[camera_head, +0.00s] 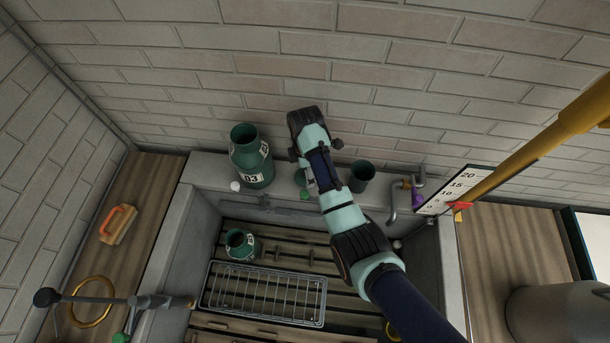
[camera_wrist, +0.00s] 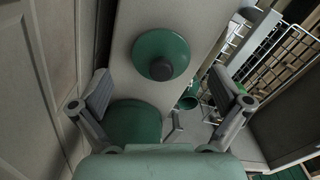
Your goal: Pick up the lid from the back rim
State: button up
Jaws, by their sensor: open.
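The lid (camera_wrist: 157,50), a round green disc with a dark centre knob, lies on the pale back rim (camera_wrist: 128,28) in the wrist view. My gripper (camera_wrist: 160,82) is open and empty, with its two fingers spread on either side, nearer the camera than the lid. The lid appears ahead of the fingertips, toward the top of the picture, and I see no contact. In the head view my arm reaches over the back rim (camera_head: 205,170) and hides most of the gripper; I cannot clearly make out the lid there.
A smaller green churn (camera_head: 240,243) and a wire rack (camera_head: 262,293) are in the slatted basin. A tap (camera_head: 393,203) stands right of the cup. The brick wall is close behind.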

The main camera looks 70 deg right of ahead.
notch_tip(320, 180, down, 4)
jog(key=shift+a+r, duration=0.1)
jog(key=shift+r, duration=0.05)
jog(key=c, duration=1.2)
jog(key=shift+r, duration=0.1)
notch_tip(320, 180, up, 12)
jog(key=shift+f+p, duration=0.15)
jog(key=shift+p, duration=0.7)
notch_tip(320, 180, up, 8)
jog(key=p, duration=0.7)
